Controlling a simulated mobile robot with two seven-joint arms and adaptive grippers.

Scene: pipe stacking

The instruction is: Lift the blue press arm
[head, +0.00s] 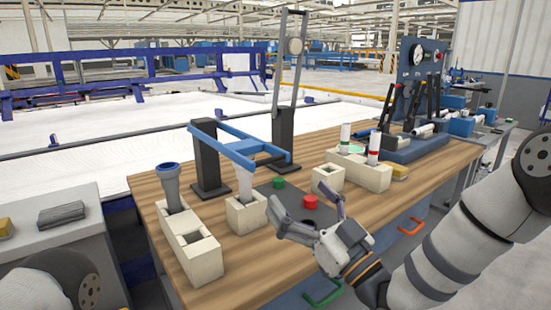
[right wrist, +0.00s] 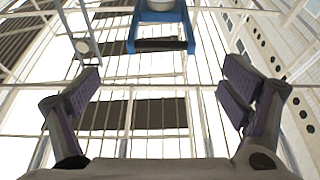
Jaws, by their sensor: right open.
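A white pipe (head: 244,183) stands upright in a beige block under the frame's near part. My right gripper (head: 304,200) is open and empty, below and to the right of the press arm, with a clear gap. My left gripper is not in view.
A red button (head: 310,202) and a green button (head: 279,183) sit on a dark plate close to my right gripper. A beige block with a grey-blue pipe (head: 169,188) stands at left. More blocks and a gauge panel (head: 418,75) stand at right.

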